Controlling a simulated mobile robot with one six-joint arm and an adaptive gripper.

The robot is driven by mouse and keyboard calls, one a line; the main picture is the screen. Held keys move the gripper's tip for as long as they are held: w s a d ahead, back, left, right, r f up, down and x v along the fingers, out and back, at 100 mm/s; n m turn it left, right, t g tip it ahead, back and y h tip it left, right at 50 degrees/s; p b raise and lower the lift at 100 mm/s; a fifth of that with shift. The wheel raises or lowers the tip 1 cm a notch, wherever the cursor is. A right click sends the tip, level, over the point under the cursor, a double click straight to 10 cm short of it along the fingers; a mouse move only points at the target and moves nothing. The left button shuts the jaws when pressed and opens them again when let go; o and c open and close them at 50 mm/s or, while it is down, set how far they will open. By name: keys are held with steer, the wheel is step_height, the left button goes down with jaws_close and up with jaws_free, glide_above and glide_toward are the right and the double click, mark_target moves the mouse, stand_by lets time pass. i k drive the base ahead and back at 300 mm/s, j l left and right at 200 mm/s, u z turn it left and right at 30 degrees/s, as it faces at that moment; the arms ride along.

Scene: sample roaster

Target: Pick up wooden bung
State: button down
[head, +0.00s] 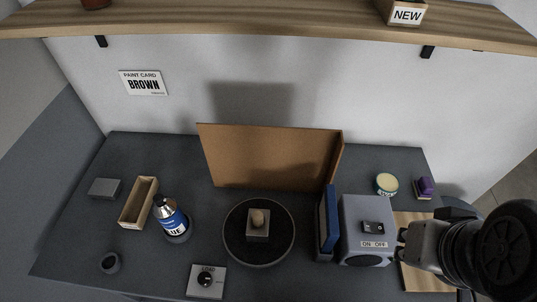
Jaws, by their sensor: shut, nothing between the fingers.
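The wooden bung appears to be the small light-brown rounded piece (258,217) on a square grey block (257,236) in the middle of a round dark tray (232,246) on the table. It is small in this view, and its exact shape is hard to tell. My gripper (401,245) is at the right, by the grey box with the ON OFF label (353,215). It is shut and empty, well to the right of the bung. I cannot tell whether it touches the box.
A blue upright panel (328,220) stands between tray and box. A brown board (265,155) stands behind the tray. A blue-labelled bottle (170,218), wooden box (123,217) and LOAD dial (205,281) are left of or before it. A round tin (386,184) is behind right.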

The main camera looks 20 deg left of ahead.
mark_target(257, 219)
steer(key=u, duration=1.4)
